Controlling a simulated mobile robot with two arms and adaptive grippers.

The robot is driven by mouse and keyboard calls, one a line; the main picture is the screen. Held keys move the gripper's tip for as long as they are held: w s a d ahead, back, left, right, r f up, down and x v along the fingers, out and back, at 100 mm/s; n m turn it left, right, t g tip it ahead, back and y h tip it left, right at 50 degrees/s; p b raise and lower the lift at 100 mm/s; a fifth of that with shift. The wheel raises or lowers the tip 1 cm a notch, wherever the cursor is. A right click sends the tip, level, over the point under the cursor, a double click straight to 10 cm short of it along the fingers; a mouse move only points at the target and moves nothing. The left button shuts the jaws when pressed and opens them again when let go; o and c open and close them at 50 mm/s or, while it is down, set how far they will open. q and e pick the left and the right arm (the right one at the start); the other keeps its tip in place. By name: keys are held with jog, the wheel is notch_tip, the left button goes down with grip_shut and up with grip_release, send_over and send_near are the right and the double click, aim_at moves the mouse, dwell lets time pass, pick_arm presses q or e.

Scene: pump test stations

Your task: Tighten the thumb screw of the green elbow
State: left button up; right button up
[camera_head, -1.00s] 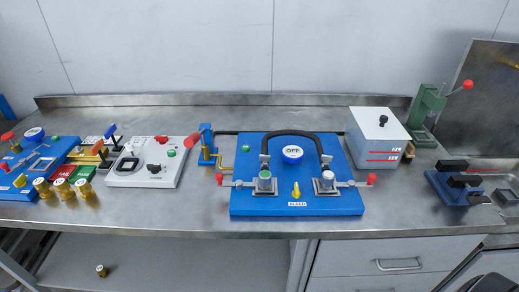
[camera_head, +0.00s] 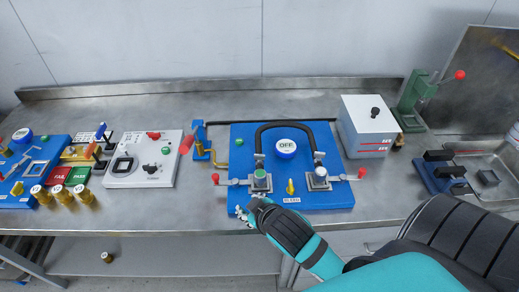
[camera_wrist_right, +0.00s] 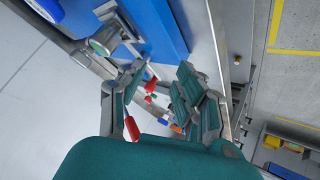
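A blue pump board (camera_head: 325,192) lies on the steel bench. A small green-topped fitting (camera_head: 260,176) sits in its left clamp, below one end of a black hose (camera_head: 287,125); it may be the green elbow. I cannot make out its thumb screw. My right gripper (camera_head: 244,211) is at the board's front left edge, just in front of this fitting. In the wrist view, the right gripper (camera_wrist_right: 160,78) has its fingers apart, with small red and green parts visible between or beyond them. My left gripper is not in view.
A clamp lever with a red knob (camera_head: 215,178) stands left of the fitting, and a yellow valve handle (camera_head: 290,187) right of it. A white box (camera_head: 366,125) stands behind right, a white control box (camera_head: 145,155) to the left. Bench front is clear between them.

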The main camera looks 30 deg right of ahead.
jog(key=w+a+r+n+t+y, duration=0.4)
jog(key=w+r+n+t, duration=0.25)
jog(key=r, duration=0.55)
jog(key=w+a+r+n+t+y, duration=0.4)
jog(key=w+r, duration=0.3)
jog(key=r, duration=0.5)
jog(key=s+a+r+n+g+y, duration=0.2)
jog(key=a+n+g+y, duration=0.4)
jog(key=n, duration=0.6)
jog(key=s+a+r+n+g+y, duration=0.1)
jog(key=a+r+n+g+y, duration=0.1)
jog(key=a+n+g+y, duration=0.75)
jog(key=n+g+h, duration=0.4)
jog(key=n+h, duration=0.6)
jog(key=h, duration=1.3)
send_over(259, 155)
notch_tip(259, 155, down, 9)
jog(key=shift+y, duration=0.25)
notch_tip(259, 155, down, 16)
jog(key=p, duration=0.5)
jog(key=shift+d, duration=0.1)
jog(key=shift+f, duration=0.55)
